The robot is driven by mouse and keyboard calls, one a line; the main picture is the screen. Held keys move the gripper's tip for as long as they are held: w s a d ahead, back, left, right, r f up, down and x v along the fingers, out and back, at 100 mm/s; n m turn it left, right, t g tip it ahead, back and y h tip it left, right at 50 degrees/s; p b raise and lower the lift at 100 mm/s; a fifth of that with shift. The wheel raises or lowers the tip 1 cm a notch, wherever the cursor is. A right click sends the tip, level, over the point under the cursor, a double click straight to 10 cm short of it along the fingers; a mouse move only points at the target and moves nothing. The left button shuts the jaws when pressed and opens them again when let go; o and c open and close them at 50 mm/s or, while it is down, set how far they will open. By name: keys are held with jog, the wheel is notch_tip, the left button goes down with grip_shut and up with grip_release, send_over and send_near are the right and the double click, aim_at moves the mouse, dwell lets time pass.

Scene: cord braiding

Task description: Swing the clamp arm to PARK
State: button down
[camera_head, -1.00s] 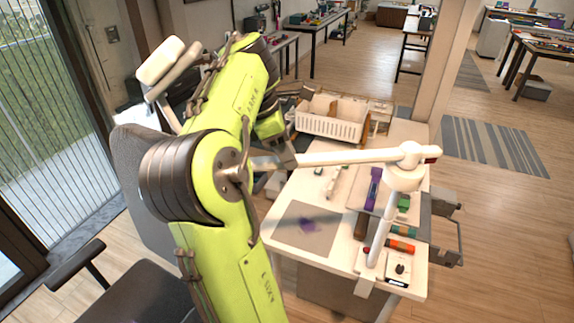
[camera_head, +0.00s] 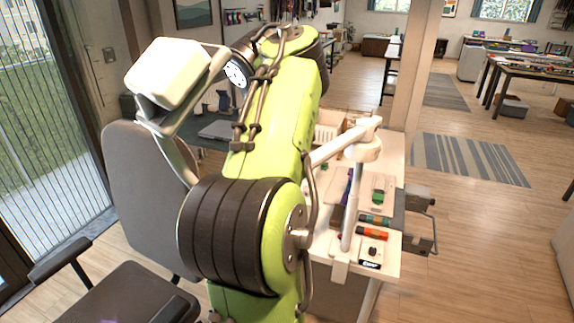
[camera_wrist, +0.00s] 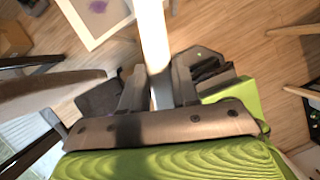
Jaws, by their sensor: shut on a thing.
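The clamp arm (camera_head: 336,148) is a white bar running from a joint atop a white upright post (camera_head: 350,215) at the bench's front right. In the head view the bar slopes down to the left, and its left end is hidden behind my green arm. In the wrist view the white bar (camera_wrist: 152,35) runs down between the two grey fingers of my gripper (camera_wrist: 159,88), which is shut on it. My gripper is hidden in the head view. I cannot read a PARK mark in these views.
The bench (camera_head: 388,262) holds a white basket (camera_head: 328,128), a purple piece, a green piece and orange and teal rolls. A dark office chair (camera_head: 140,190) stands at the left, close to my arm. A pillar (camera_head: 415,85) stands behind the bench. The floor to the right is open.

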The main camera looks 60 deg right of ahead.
jog(key=shift+s, duration=0.3)
jog(key=c, duration=0.8)
grip_release()
jog(key=shift+c, duration=0.2)
jog(key=shift+r, duration=0.1)
jog(key=p+v, duration=1)
jog(key=v, duration=0.5)
jog(key=shift+a+r, duration=0.25)
jog(key=shift+r, duration=0.05)
jog(key=shift+f, duration=0.1)
